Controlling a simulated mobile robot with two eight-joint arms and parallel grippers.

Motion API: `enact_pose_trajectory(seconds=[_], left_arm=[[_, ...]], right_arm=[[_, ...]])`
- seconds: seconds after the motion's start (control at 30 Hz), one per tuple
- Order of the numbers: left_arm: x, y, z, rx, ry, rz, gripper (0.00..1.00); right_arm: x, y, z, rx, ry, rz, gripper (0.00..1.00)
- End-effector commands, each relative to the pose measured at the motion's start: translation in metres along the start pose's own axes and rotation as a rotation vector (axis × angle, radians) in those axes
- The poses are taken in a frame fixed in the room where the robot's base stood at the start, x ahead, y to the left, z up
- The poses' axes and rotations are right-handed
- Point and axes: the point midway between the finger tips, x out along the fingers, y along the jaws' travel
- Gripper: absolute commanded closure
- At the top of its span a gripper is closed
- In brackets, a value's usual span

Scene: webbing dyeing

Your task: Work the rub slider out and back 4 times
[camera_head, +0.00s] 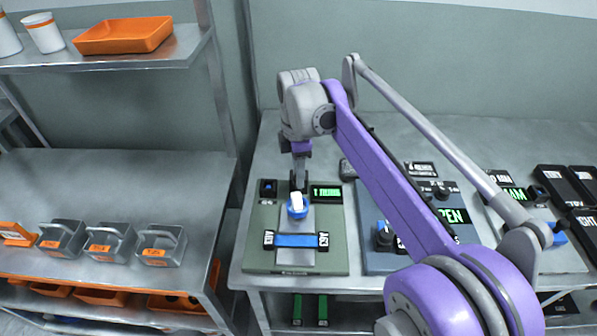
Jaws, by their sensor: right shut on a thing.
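The rub slider (297,208), a small white and blue knob, sits on a pale grey track on the green-grey rub panel (262,215). My right gripper (298,188) reaches down from above and is shut on it. The fingers partly hide the knob's top. A blue strip (297,240) lies across the track in front of the knob, between two black end blocks. A small display (326,193) with green text beginning with 1 stands right of the gripper. My left gripper is not in view.
A second panel (379,262) with dials and green lettering stands to the right, partly behind my purple arm. Several grey handled blocks (108,241) line the left bench. An orange tray (123,35) sits on the upper shelf. The bench behind the rub panel looks clear.

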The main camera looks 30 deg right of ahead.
Motion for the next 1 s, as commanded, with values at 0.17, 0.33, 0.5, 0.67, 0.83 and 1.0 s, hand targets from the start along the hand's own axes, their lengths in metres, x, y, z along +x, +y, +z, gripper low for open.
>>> enact_pose_trajectory(seconds=[0.17,0.33,0.5,0.67,0.83,1.0], left_arm=[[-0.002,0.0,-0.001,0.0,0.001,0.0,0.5],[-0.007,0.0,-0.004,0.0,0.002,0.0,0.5],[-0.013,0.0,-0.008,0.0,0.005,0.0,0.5],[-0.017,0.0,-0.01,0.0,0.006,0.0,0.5],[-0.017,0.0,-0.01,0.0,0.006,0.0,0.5],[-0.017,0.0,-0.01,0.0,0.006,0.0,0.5]], right_arm=[[-0.001,-0.01,-0.003,-0.001,0.0,0.0,1.0],[-0.002,-0.047,-0.013,-0.003,0.0,0.0,1.0],[-0.003,-0.085,-0.024,-0.003,0.001,0.0,1.0],[-0.002,-0.106,-0.029,-0.001,0.001,0.0,1.0],[-0.001,-0.111,-0.03,0.0,0.001,-0.002,1.0],[0.0,-0.112,-0.03,0.0,0.002,-0.004,1.0]])
